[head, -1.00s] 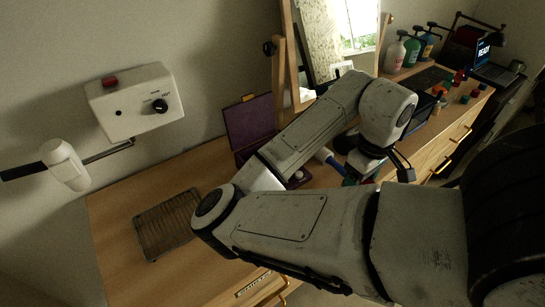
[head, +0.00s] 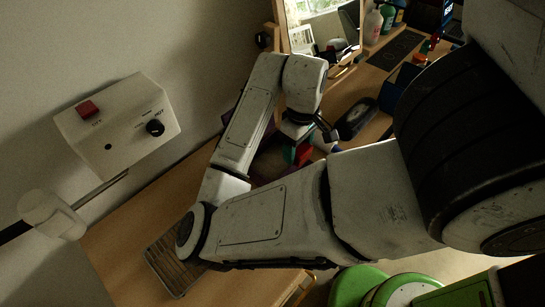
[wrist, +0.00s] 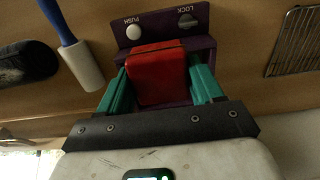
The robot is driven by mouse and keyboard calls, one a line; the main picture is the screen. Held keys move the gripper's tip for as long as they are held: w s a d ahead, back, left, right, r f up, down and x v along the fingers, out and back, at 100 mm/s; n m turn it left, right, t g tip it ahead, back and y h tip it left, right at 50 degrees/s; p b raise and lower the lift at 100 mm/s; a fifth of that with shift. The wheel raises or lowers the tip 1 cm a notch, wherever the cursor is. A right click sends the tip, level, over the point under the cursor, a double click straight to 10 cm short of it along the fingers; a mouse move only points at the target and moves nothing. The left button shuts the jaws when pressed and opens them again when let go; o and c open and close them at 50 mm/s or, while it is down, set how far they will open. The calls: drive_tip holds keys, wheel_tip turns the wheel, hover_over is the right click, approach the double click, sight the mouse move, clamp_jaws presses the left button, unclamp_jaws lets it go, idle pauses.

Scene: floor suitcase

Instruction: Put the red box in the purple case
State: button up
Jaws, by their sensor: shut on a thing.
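My gripper (wrist: 160,88) has green fingers shut on the two sides of the red box (wrist: 158,75) in the wrist view. The red box also shows small below my wrist in the head view (head: 304,154). The purple case (wrist: 162,24) lies behind the red box in the wrist view, its panel marked PUSH and LOCK. The red box overlaps the case in that view and hides much of its inside. I cannot tell whether the box touches the case. In the head view my arm hides most of the case.
A lint roller with a blue handle (wrist: 62,22) and a dark oval item (wrist: 27,62) lie left of the case in the wrist view. A wire rack (wrist: 296,42) lies to the right. In the head view a white wall box (head: 117,124) hangs at left and a mirror (head: 322,30) stands behind.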

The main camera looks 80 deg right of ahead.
drive_tip(key=w+d+f, duration=0.1)
drive_tip(key=w+f, duration=0.1)
drive_tip(key=w+d+f+b, duration=0.1)
drive_tip(key=w+f, duration=0.1)
drive_tip(key=w+d+f, duration=0.1)
drive_tip(key=w+f, duration=0.1)
drive_tip(key=shift+w+d+f, duration=0.25)
drive_tip(key=shift+f, duration=0.1)
drive_tip(key=shift+w+d+f, duration=0.1)
drive_tip(key=shift+f, duration=1.65)
drive_tip(key=shift+f, duration=0.15)
drive_tip(key=o, duration=1.1)
drive_tip(key=shift+c, duration=0.2)
wheel_tip(320, 180, up, 12)
drive_tip(key=p, duration=0.1)
drive_tip(key=shift+r, duration=0.2)
